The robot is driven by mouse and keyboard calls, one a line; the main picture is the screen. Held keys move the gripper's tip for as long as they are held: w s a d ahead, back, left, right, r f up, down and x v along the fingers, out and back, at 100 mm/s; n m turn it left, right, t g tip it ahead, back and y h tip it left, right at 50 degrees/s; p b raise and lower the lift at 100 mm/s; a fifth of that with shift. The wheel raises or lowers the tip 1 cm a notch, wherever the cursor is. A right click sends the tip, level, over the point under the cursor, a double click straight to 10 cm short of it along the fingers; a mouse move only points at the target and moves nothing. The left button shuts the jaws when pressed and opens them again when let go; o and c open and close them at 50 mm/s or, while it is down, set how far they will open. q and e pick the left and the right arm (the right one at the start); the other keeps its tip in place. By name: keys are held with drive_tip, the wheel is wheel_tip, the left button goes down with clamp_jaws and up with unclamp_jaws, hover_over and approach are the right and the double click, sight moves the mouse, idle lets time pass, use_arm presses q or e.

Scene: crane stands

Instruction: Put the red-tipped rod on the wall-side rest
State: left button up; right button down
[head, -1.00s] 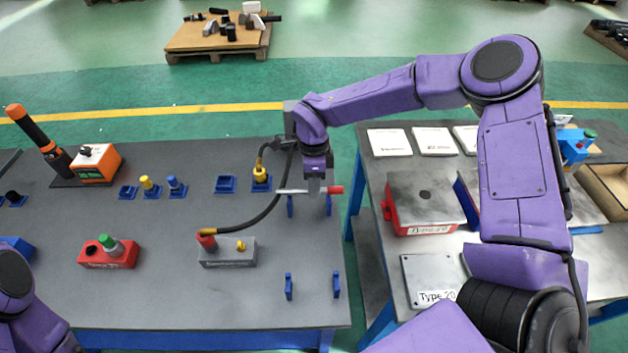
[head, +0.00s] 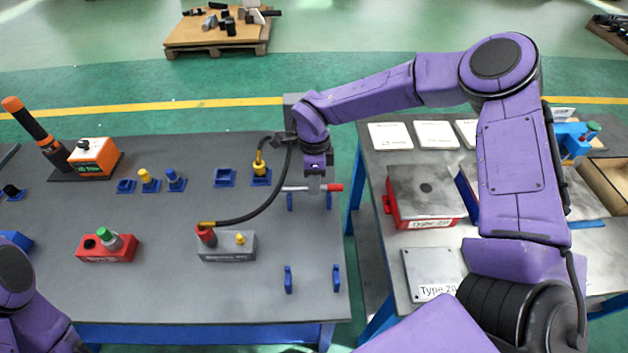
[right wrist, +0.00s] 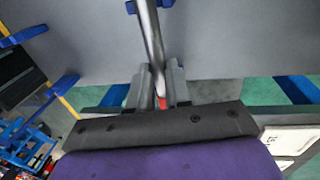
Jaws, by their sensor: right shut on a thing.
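The red-tipped rod (head: 296,188) is a thin silver bar with a red end (head: 335,187) pointing right. My right gripper (head: 314,186) is shut on it from above, near the red end; the right wrist view shows the rod (right wrist: 151,40) between the fingers (right wrist: 157,88). The rod lies level over the far pair of blue posts (head: 328,201), at the table's right end. I cannot tell whether it touches them. A second pair of blue posts (head: 288,280) stands empty nearer the front. My left gripper is out of view.
A black cable arcs from a yellow plug (head: 259,168) to a grey block (head: 228,247), left of the rod. A red block (head: 107,248) stands further left. A gap separates this grey table (head: 190,290) from the right table, which holds a red case (head: 424,198).

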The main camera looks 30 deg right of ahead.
drive_tip(key=shift+f+b, duration=0.4)
drive_tip(key=shift+f, duration=0.3)
drive_tip(key=c, duration=1)
unclamp_jaws()
drive_tip(key=r+p, duration=0.4)
drive_tip(key=r, duration=0.1)
drive_tip(key=shift+w+d, duration=0.15)
drive_tip(key=shift+w, duration=0.2)
drive_tip(key=shift+w+d+r+b, duration=0.15)
drive_tip(key=shift+w+r+b, duration=0.15)
drive_tip(key=shift+r, duration=1.45)
drive_tip(key=shift+w+d+r+b, duration=0.1)
drive_tip(key=shift+w+r+b, duration=0.2)
drive_tip(key=shift+r, duration=1.4)
drive_tip(key=shift+w+d+r+b, duration=0.15)
drive_tip(key=shift+r+b, duration=0.2)
drive_tip(key=shift+r, duration=1.4)
